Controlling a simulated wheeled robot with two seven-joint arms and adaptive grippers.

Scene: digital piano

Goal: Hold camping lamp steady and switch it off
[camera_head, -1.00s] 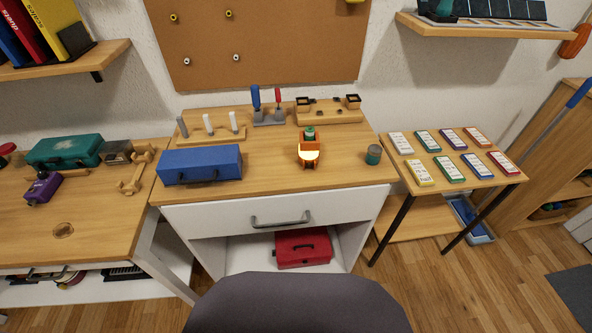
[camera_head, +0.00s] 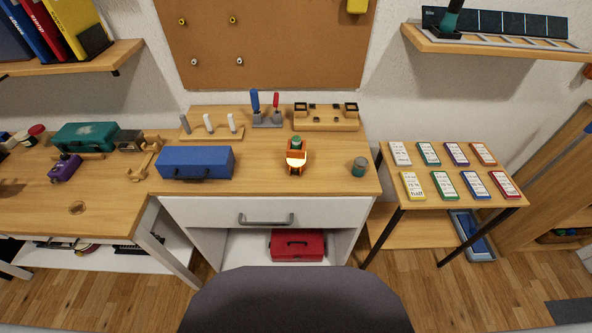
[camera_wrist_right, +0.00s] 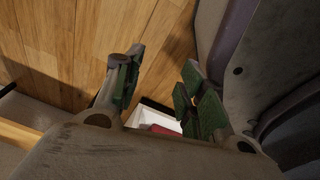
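The camping lamp (camera_head: 296,157) stands upright on the wooden top of the white-fronted desk, right of the middle. It is orange with a green top, and its front glows bright, so it is lit. No gripper is near it in the head view. My right gripper (camera_wrist_right: 162,90) shows in the right wrist view with its green-padded fingers apart and nothing between them; floor and a bit of the white desk lie beyond. My left gripper is not in view.
Tool holders line the back of the desk. A side table (camera_head: 450,205) with several cards stands right. The desktop front around the lamp is clear.

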